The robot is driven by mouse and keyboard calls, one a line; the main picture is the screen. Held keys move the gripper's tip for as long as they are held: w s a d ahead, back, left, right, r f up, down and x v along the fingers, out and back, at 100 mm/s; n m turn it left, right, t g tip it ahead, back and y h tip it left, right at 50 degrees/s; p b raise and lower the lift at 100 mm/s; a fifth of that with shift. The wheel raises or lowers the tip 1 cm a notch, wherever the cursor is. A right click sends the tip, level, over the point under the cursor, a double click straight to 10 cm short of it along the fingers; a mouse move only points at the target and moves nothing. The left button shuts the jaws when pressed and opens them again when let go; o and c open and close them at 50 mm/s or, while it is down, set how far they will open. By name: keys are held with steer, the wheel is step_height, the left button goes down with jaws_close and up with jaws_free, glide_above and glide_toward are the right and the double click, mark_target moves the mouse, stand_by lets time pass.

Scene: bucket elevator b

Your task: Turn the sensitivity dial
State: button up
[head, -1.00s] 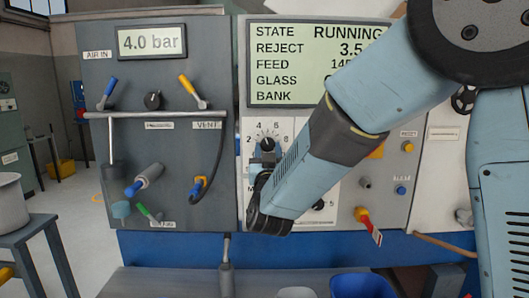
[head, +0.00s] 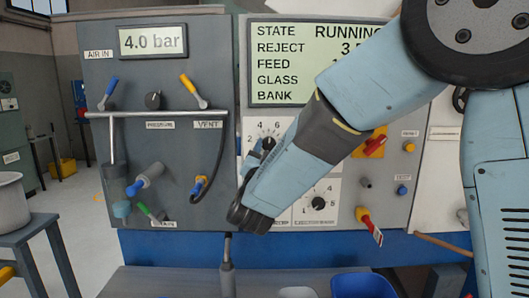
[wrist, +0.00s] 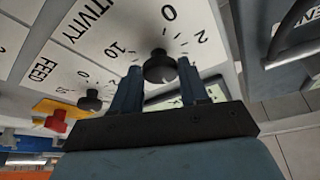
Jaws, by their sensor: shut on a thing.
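The sensitivity dial (head: 269,142) is a black knob on a white scale plate, upper left below the display in the head view. In the wrist view the dial (wrist: 160,68) sits between my two blue fingers, with the marks 0, 2 and 10 and part of the word SENSITIVITY around it. My gripper (head: 264,148) reaches up to the dial from the lower left and is shut on its sides; it also shows in the wrist view (wrist: 161,80). The fingers and forearm hide part of the plate, and the dial's exact setting cannot be read.
A grey panel with levers and a hose (head: 150,130) stands left.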

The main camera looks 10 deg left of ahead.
steer(key=shift+a+m+h, duration=0.1)
steer(key=shift+m+h, duration=0.7)
steer(key=shift+m, duration=0.7)
steer(key=o, duration=1.1)
steer(key=shift+c, duration=0.2)
steer(key=shift+s, duration=0.15)
steer(key=v, duration=1.3)
steer(key=shift+s, duration=0.35)
